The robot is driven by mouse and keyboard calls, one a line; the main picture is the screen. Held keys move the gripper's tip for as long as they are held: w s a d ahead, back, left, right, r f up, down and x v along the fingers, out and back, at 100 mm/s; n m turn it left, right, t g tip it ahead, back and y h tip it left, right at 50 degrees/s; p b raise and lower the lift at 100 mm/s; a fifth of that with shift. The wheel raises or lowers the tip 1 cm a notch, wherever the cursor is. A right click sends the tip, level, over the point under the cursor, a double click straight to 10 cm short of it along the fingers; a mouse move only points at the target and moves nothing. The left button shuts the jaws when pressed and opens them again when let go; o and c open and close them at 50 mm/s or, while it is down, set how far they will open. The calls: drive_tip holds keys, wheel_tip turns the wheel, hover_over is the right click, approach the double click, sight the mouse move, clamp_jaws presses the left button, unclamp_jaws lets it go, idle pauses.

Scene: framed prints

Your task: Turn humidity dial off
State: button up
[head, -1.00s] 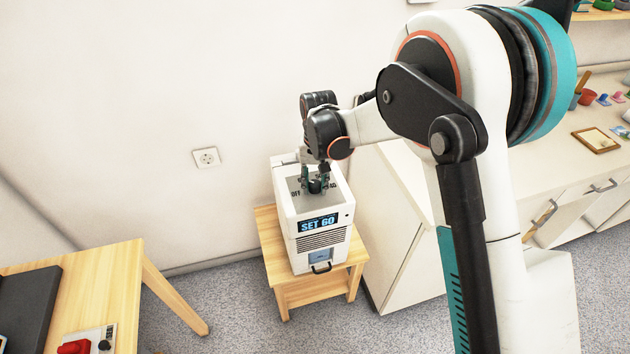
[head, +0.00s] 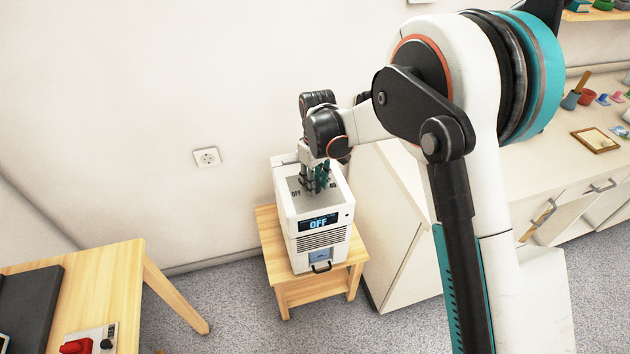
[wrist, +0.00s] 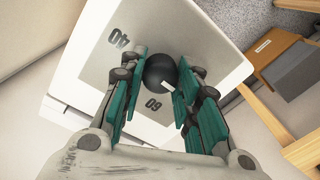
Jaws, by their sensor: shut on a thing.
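The humidity unit (head: 321,240) is a white box on a small wooden stool, and its front display (head: 319,223) reads OFF. Its black round dial (wrist: 160,70) sits on the grey top panel, with a white pointer mark and the numbers 40 and 60 beside it in the wrist view. My gripper (wrist: 156,84) is shut on the dial, with teal fingers on either side of it. In the head view my gripper (head: 315,180) points down onto the unit's top and hides most of the dial. The OFF label on the top is partly visible left of the fingers.
The wooden stool (head: 283,294) stands against the wall beside a white cabinet (head: 400,230). A wooden table (head: 105,275) is at the lower left. A wall socket (head: 207,157) is left of the unit. Open floor lies in front of the stool.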

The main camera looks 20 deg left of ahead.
idle(0.4)
drive_tip(key=o, duration=1.1)
drive_tip(key=shift+r, duration=0.1)
wheel_tip(320, 180, up, 12)
drive_tip(key=shift+w+f, duration=0.1)
drive_tip(key=shift+w, duration=0.05)
